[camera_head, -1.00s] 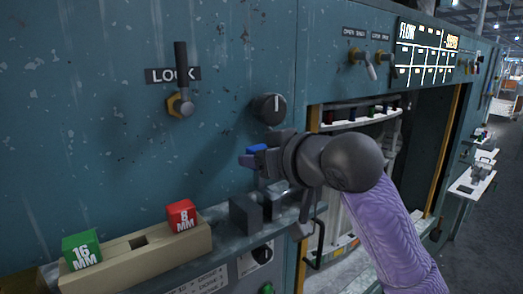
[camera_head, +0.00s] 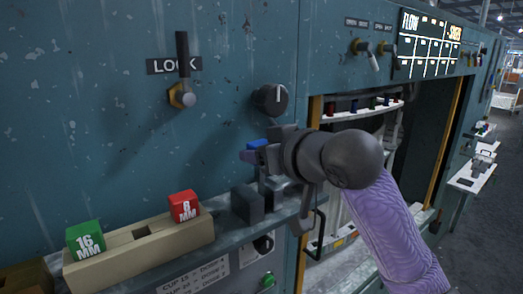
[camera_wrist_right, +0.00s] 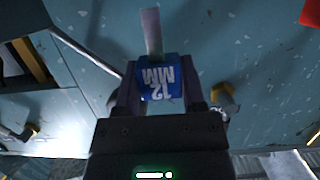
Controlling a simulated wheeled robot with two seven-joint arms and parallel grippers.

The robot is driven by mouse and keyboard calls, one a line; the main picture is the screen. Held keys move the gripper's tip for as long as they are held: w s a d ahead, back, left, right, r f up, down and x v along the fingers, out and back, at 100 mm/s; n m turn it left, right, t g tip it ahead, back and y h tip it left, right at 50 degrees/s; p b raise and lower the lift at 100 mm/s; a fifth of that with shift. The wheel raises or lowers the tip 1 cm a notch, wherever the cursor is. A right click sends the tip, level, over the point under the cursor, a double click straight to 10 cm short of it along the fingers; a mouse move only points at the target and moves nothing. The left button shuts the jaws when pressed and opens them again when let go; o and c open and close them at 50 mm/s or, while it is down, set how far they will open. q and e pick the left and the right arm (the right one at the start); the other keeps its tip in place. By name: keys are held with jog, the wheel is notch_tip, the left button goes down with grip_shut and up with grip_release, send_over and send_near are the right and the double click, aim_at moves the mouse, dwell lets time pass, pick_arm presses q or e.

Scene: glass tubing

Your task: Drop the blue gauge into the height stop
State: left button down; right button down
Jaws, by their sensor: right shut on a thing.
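The blue gauge (camera_head: 257,145), marked 12 MM in the right wrist view (camera_wrist_right: 160,78), is held between the fingers of my right gripper (camera_head: 262,154). The gripper is shut on it, and both fingers flank it in the wrist view (camera_wrist_right: 160,100). In the head view the gauge is in front of the teal panel, above a pair of dark blocks (camera_head: 247,206) on the ledge, apart from them. These blocks may be the height stop; no label shows, and the gripper partly hides the right one. My left gripper is not in view.
A beige rack (camera_head: 150,252) holds a green 16 MM block (camera_head: 86,239) and a red 8 MM block (camera_head: 184,207), with an empty slot between. A black knob (camera_head: 270,99) and a LOCK lever (camera_head: 183,70) stick out from the panel. An open bay lies right.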

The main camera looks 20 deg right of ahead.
aim_at(263, 179)
dwell(0.3)
jog(key=shift+p, duration=0.3)
dwell(0.4)
jog(key=shift+p, duration=0.35)
jog(key=shift+f+b, duration=1.55)
jog(key=shift+f, duration=0.85)
jog(key=shift+c, duration=0.5)
grip_release()
jog(key=shift+r, duration=0.1)
jog(key=b+v, duration=0.2)
jog(key=v, duration=0.8)
